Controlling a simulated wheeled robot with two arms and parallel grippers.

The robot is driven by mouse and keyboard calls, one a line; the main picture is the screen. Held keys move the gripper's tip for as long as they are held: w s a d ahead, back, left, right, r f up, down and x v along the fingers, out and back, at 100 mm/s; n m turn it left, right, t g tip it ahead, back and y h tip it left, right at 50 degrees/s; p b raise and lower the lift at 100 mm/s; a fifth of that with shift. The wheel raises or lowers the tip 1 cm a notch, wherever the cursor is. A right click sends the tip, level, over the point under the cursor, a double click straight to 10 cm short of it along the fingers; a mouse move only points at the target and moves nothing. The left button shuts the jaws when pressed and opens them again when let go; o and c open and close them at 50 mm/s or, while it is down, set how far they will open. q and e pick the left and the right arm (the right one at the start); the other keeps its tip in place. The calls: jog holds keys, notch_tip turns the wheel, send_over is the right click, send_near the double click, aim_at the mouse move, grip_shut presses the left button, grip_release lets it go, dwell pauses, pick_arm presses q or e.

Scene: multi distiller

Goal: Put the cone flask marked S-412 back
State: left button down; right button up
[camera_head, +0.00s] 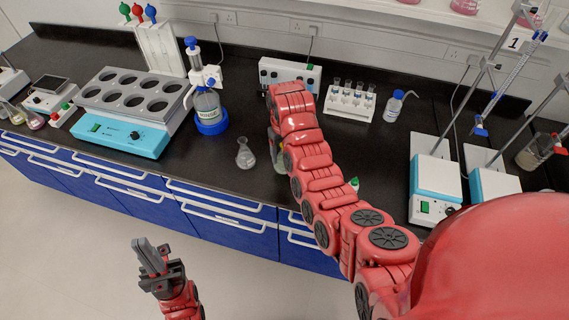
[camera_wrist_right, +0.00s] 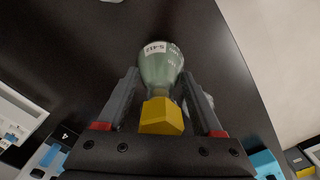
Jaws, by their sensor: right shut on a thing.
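The cone flask marked S-412 (camera_wrist_right: 161,66) shows in the right wrist view, with greenish contents, a white label and a yellow stopper (camera_wrist_right: 161,117). My right gripper (camera_wrist_right: 160,82) is shut on it, one finger on each side, over the black bench. In the head view my right arm hides most of this gripper and the flask. A sliver of greenish glass shows left of the arm. My left gripper (camera_head: 158,262) hangs in front of the bench, over the floor, away from the flask. Its fingers look close together, but whether they are shut is unclear.
A clear flask (camera_head: 245,154) stands on the bench left of my right arm. Blue-and-white stirrers (camera_head: 437,178) with stands are at right.

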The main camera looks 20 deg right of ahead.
jog(key=shift+w+d+f, duration=0.1)
jog(key=shift+w+d, duration=0.15)
jog(key=shift+w, duration=0.05)
jog(key=shift+w+d, duration=0.1)
notch_tip(320, 180, down, 3)
jog(key=shift+r+p, duration=0.1)
jog(key=shift+p, duration=1)
jog(key=shift+f, duration=0.25)
jog(key=shift+f, duration=0.1)
jog(key=o, duration=1.5)
